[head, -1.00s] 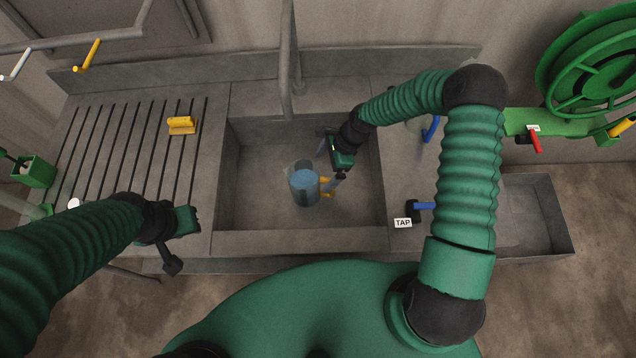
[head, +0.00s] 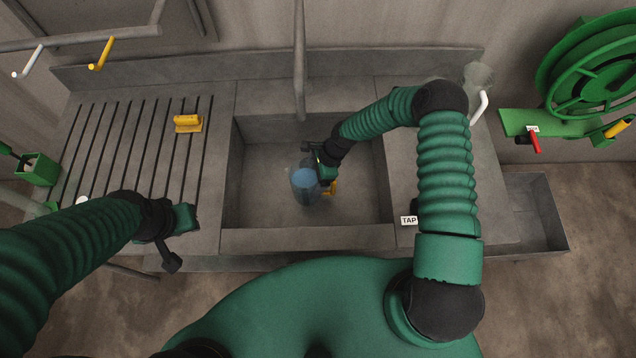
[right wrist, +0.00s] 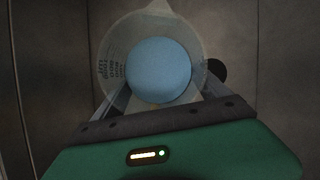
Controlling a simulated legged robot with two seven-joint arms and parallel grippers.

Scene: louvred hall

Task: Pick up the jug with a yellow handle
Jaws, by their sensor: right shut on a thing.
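The clear jug (head: 304,186) with a yellow handle (head: 331,188) is in the sink basin (head: 262,205) and holds blue liquid. Its handle points right in the head view. My right gripper (head: 314,168) is shut on the jug at its upper side. In the right wrist view the jug (right wrist: 115,58) shows from above, with printed marks on its wall and the fingers against it; the handle is not seen there. I cannot tell whether its base touches the basin floor. My left gripper (head: 190,219) is over the front of the grooved drainboard, its fingers unclear.
A yellow-handled brush or block (head: 187,123) lies on the drainboard (head: 130,150). A clear jug with a white handle (head: 481,106) stands at the back right. A TAP label (head: 409,220) is right of the basin. A vertical pipe (head: 299,70) rises behind the basin.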

